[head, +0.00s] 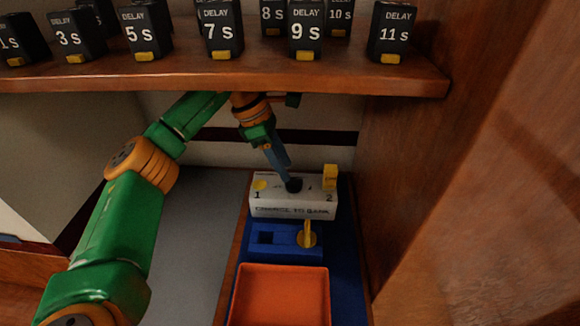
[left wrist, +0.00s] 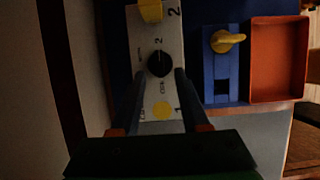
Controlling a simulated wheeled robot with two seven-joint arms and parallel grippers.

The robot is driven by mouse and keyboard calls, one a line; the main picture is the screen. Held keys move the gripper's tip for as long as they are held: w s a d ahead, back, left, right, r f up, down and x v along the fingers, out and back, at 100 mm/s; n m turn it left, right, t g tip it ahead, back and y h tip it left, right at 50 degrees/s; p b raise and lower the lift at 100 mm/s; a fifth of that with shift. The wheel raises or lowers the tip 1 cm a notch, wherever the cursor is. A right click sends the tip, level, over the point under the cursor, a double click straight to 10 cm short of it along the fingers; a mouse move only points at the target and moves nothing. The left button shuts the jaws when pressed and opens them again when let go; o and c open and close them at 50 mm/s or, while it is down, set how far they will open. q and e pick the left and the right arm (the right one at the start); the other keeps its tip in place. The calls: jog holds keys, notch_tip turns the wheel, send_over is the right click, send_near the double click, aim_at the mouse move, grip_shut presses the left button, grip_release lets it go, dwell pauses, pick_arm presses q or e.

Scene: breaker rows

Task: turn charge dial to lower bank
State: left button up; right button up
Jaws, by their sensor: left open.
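The charge dial (head: 294,185) is a small black knob on top of a white box (head: 290,209) lettered "CHARGE TO BANK". The box has a 1 by a flat yellow disc (head: 260,184) at left and a 2 by a raised yellow block (head: 330,175) at right. My left gripper (head: 288,178) reaches down to the dial from behind. In the left wrist view, its blue fingers (left wrist: 164,76) are open, with tips either side of the dial (left wrist: 160,63). I cannot tell whether they touch it. The dial's pointer is too small to read surely. My right gripper is not in view.
A blue block (head: 285,243) with a yellow lever (head: 308,234) and a dark square recess stands in front of the box. An orange tray (head: 240,298) is nearer. A wooden shelf (head: 200,78) with several black delay blocks hangs above; a wooden wall (head: 400,190) closes the right.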

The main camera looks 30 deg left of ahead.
aim_at(294, 183)
pick_arm(q)
jog(key=shift+x, duration=1.5)
jog(key=shift+d, duration=0.1)
grip_shut()
